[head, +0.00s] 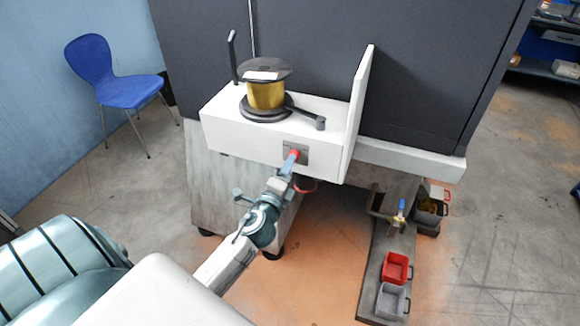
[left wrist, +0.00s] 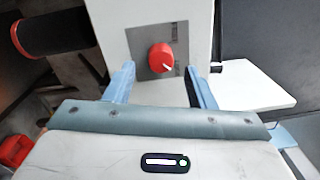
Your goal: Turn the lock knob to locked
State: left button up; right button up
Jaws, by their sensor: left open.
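The lock knob (head: 295,154) is red and round, on a grey plate (head: 303,148) on the front of a white box (head: 245,140). In the left wrist view the knob (left wrist: 161,56) shows a white pointer mark aimed to the lower right. Small markings on the plate are too small to read. My left gripper (head: 291,162) is open in front of the knob. In the left wrist view its fingers (left wrist: 160,78) stand to either side, with a gap on both sides of the knob. The fingers partly cover the knob in the head view. My right gripper is not in view.
A gold wire spool (head: 265,94) with a black crank sits on the white box. A white upright panel (head: 357,110) stands at its right. Red (head: 397,268) and grey (head: 392,300) bins sit low at the right. A blue chair (head: 105,70) stands far left.

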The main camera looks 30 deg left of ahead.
pick_arm(q)
jog(key=b+v, duration=0.2)
jog(key=v, duration=0.6)
jog(key=shift+s, duration=0.25)
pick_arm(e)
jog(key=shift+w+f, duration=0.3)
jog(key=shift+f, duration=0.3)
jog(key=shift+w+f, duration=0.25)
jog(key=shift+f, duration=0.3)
pick_arm(q)
jog(key=shift+d, duration=0.1)
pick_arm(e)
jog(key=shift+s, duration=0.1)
